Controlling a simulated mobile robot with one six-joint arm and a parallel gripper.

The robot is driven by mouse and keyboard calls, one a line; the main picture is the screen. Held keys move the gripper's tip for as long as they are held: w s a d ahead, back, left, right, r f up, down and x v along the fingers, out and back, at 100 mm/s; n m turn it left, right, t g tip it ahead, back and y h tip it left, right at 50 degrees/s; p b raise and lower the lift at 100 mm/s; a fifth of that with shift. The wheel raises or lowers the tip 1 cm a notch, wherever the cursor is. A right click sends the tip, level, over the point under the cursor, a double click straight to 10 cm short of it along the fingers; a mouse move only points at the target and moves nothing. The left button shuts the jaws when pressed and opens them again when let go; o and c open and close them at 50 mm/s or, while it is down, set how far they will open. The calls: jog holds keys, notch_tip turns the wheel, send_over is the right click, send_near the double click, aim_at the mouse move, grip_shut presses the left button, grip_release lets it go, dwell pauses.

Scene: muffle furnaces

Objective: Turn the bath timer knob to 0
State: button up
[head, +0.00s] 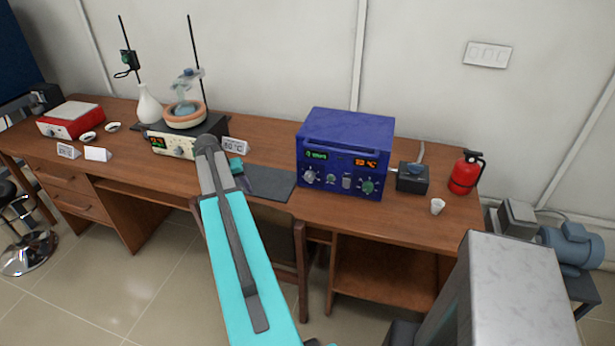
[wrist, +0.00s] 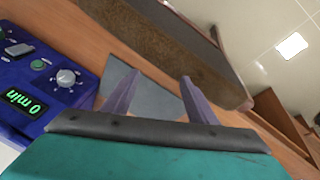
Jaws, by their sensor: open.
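The bath (head: 185,115) stands at the back left of the desk, a round copper-coloured bowl on a cream control box (head: 172,146) with lit displays and small knobs. My arm hides the right part of its front, and I cannot tell which knob is its timer or how it is set. My gripper (wrist: 160,78) is open and empty in the wrist view, its two fingers apart above a dark grey mat. In the head view my gripper (head: 238,168) is small and partly hidden by my arm, just right of the bath box.
A blue furnace (head: 345,150) stands right of the mat (head: 270,184); the wrist view shows its knob (wrist: 66,78) and a display (wrist: 24,102) reading 0 min. A card (head: 236,146) stands behind my gripper. A chair (head: 300,255) is below the desk edge.

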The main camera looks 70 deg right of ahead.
aim_at(308, 178)
jog(key=s+d+r+m+g, duration=0.1)
jog(key=s+d+r+m, duration=0.1)
jog(key=s+d, duration=0.5)
jog(key=s+d+r+m, duration=0.2)
jog(key=s+d+r, duration=0.3)
jog(key=s+d, duration=0.3)
jog(key=shift+s+d+r+g+h, duration=0.3)
jog(key=shift+s+g+h, duration=0.1)
jog(key=shift+s, duration=0.1)
jog(key=shift+f, duration=0.15)
jog(key=shift+p+x, duration=2.45)
jog(key=shift+x, duration=4.4)
jog(key=c, duration=1.1)
jog(key=shift+w, duration=0.1)
